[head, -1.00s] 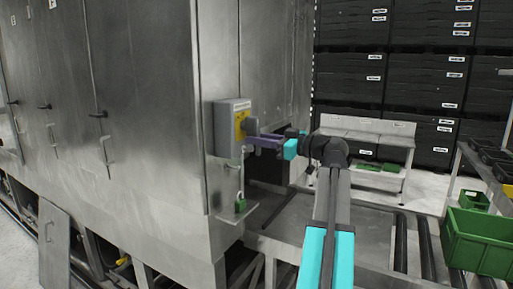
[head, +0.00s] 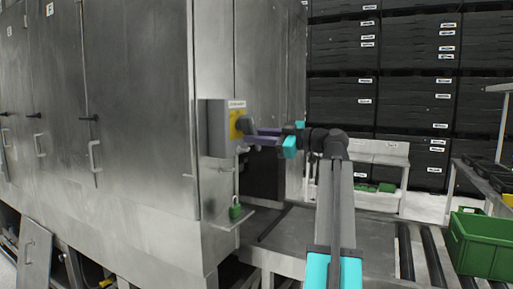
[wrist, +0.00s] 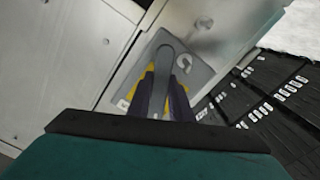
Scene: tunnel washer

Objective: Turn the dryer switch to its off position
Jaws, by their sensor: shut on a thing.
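The dryer switch is a grey box (head: 217,130) on the machine's metal corner, with a yellow plate (head: 235,122) and a dark grey handle (head: 246,125). My gripper (head: 256,136) reaches it from the right, with its purple-grey fingers at the handle. In the wrist view, the handle (wrist: 164,52) stands between the two fingers (wrist: 163,98), which are shut on it. Yellow shows on both sides of the fingers. The lower part of the handle is hidden between them, and the markings on the plate are not readable.
The metal cabinet (head: 140,110) fills the left. A green crate (head: 482,245) stands at the right, and black crates (head: 410,95) are stacked behind. A low bench (head: 375,155) stands behind my arm.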

